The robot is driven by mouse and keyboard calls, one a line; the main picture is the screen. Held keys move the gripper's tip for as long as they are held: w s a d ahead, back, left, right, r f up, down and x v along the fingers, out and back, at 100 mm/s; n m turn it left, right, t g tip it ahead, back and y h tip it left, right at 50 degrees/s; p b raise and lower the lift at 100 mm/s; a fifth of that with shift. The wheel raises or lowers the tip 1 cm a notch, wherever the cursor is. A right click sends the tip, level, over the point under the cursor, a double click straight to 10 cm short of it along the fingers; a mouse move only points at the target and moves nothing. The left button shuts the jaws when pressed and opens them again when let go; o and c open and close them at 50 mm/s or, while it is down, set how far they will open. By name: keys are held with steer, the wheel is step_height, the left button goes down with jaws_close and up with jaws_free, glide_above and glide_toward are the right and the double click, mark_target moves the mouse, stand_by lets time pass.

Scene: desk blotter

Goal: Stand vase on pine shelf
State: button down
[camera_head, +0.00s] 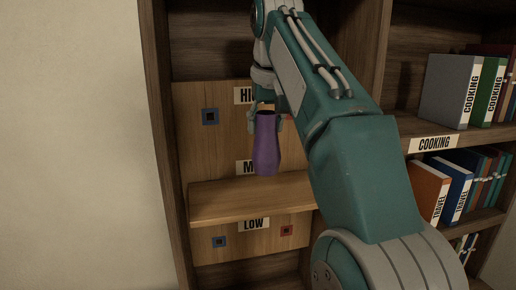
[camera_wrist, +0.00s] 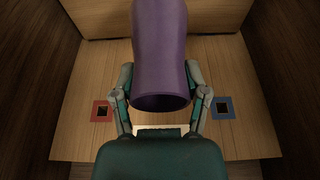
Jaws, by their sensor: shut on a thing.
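The purple vase (camera_head: 266,148) hangs upright in my gripper (camera_head: 266,108), which is shut on its upper end. The vase's base shows just above the top of the pine shelf (camera_head: 235,204); the head view does not show clearly whether they touch. In the wrist view, the vase (camera_wrist: 162,50) lies between the two fingers of my gripper (camera_wrist: 160,98), with its dark open mouth toward the palm. The shelf juts out from a pine back panel between the labels MID, partly hidden by the vase, and LOW.
A dark bookcase upright (camera_head: 160,130) stands left of the shelf. Right of my arm, a bay holds books (camera_head: 450,90) above a COOKING label (camera_head: 434,143) and more books below. Blue and red square markers sit on the panel. The shelf top left of the vase is bare.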

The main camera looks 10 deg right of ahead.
steer(key=shift+w+d, duration=0.1)
steer(key=shift+w, duration=2.25)
steer(key=shift+w, duration=0.1)
steer(key=shift+f, duration=0.3)
steer(key=x, duration=0.3)
steer(key=s+x, duration=0.1)
steer(key=x, duration=0.2)
steer(key=shift+s+f, duration=0.2)
steer(key=shift+f, duration=0.2)
steer(key=shift+c, duration=0.6)
jaws_free()
